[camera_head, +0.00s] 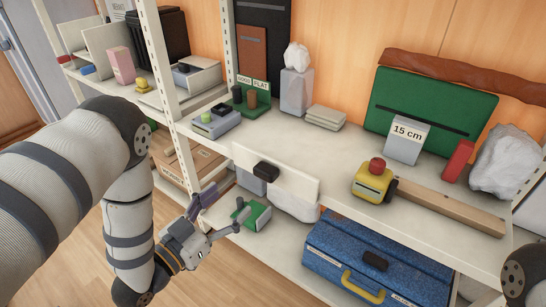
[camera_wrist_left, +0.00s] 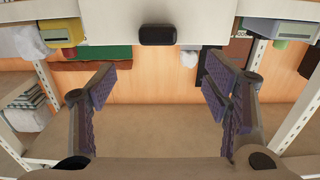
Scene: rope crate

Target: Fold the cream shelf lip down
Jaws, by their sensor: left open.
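The cream shelf lip (camera_head: 275,183) is a flat panel at the front edge of the middle shelf. It looks upright, with a black knob (camera_head: 266,171) on its face. In the left wrist view the cream panel (camera_wrist_left: 110,22) shows at the top middle, with the black knob (camera_wrist_left: 157,34) on it. My left gripper (camera_head: 223,205) is open and empty, in front of the shelf and below left of the lip, apart from it. Its two spread fingers (camera_wrist_left: 160,88) show in the wrist view with nothing between them. My right gripper is not in view.
On the shelf stand a yellow device (camera_head: 372,184) with a red top, a wooden beam (camera_head: 450,208) and a box marked 15 cm (camera_head: 404,146). Below are a blue case (camera_head: 345,252) and a green object (camera_head: 257,216). A perforated post (camera_head: 158,55) stands left.

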